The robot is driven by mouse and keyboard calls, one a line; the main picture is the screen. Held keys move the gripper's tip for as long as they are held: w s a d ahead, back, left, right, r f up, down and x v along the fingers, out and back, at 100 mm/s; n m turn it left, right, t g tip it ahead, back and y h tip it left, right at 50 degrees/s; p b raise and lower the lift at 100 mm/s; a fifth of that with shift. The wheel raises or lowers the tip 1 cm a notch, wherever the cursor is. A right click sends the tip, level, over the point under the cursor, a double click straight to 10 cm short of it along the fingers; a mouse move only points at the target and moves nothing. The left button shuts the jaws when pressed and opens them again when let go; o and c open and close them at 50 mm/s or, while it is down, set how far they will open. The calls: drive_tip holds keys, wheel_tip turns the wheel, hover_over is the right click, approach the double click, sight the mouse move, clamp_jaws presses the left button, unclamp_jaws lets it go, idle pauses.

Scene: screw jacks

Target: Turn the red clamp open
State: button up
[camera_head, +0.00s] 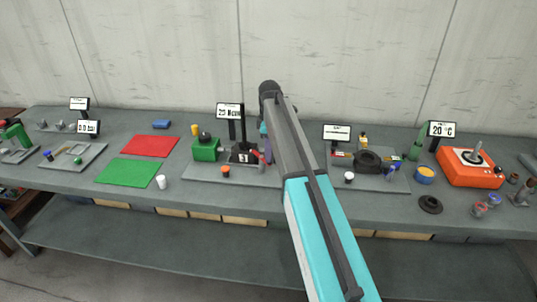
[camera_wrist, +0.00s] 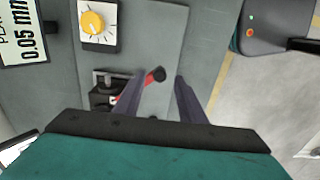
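In the head view a small red part (camera_head: 257,156) stands beside the black fixture, near my gripper. My gripper (camera_wrist: 161,77) is open, with its two dark purple fingers apart. The left finger partly covers the red handle, and the black ball end lies between the fingertips in the picture. Whether they touch cannot be told. In the head view, my arm hides part of the gripper.
A white box with a yellow dial (camera_wrist: 92,23) and a display (camera_wrist: 22,30) lie at upper left in the wrist view. In the head view, a green block (camera_head: 206,150) and an orange knob (camera_head: 225,171) stand left of the clamp. The bench front is mostly clear.

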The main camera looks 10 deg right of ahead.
drive_tip(key=shift+f+p, duration=0.35)
drive_tip(key=shift+f, duration=0.95)
clamp_jaws()
